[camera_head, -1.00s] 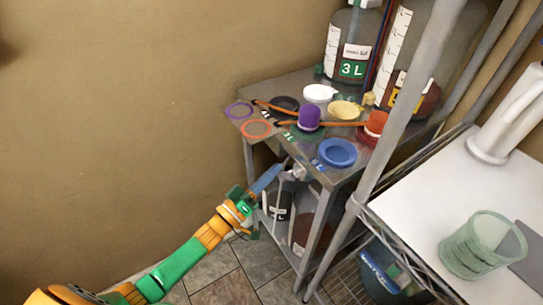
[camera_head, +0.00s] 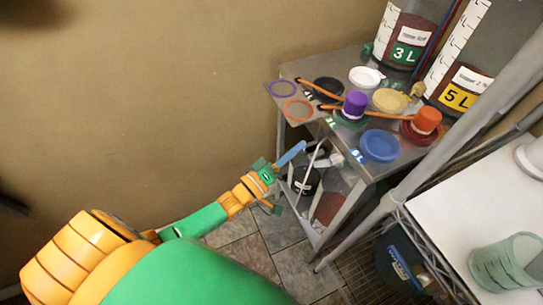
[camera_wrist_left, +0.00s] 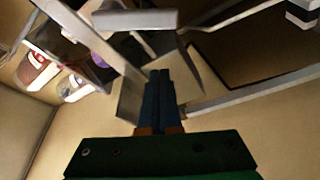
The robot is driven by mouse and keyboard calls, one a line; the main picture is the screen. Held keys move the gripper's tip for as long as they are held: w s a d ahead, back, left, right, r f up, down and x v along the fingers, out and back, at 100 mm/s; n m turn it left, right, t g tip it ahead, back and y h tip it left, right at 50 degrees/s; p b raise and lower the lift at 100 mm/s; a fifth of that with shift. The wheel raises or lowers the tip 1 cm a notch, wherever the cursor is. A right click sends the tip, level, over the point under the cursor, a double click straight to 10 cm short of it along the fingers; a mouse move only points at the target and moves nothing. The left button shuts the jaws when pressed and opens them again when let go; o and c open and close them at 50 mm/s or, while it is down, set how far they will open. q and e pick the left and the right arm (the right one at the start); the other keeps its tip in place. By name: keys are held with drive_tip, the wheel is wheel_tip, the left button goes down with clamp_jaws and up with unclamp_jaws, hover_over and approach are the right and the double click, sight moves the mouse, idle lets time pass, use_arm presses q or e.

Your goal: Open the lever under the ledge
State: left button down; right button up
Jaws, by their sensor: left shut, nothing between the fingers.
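My left gripper (camera_head: 303,144) reaches in from the left, just below the front edge of the metal ledge (camera_head: 310,131). Its blue fingers are shut with nothing between them. A pale thin bar (camera_head: 310,165) and a pale fitting (camera_head: 334,158) are under the ledge, beside the fingertips; I cannot tell for sure which is the lever or whether the fingers touch it. In the left wrist view the shut fingers (camera_wrist_left: 160,75) point up between pale grey bars, with a flat grey bar (camera_wrist_left: 135,19) above the tips. My right gripper is not in view.
The ledge carries a purple cap (camera_head: 355,104), an orange-red cap (camera_head: 424,122), a blue lid (camera_head: 379,146), and 3 L (camera_head: 405,35) and 5 L (camera_head: 460,95) vessels. A white-topped rack (camera_head: 445,220) with a green tub (camera_head: 503,262) stands right. The wall side at left is clear.

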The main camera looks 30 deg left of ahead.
use_arm(q)
drive_tip(key=v, duration=0.8)
drive_tip(key=shift+s+d+b, duration=0.25)
drive_tip(key=shift+d+b, duration=0.05)
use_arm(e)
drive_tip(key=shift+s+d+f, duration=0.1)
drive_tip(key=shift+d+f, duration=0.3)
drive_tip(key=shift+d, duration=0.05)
use_arm(q)
drive_tip(key=shift+d+r, duration=0.1)
drive_tip(key=shift+d, duration=0.05)
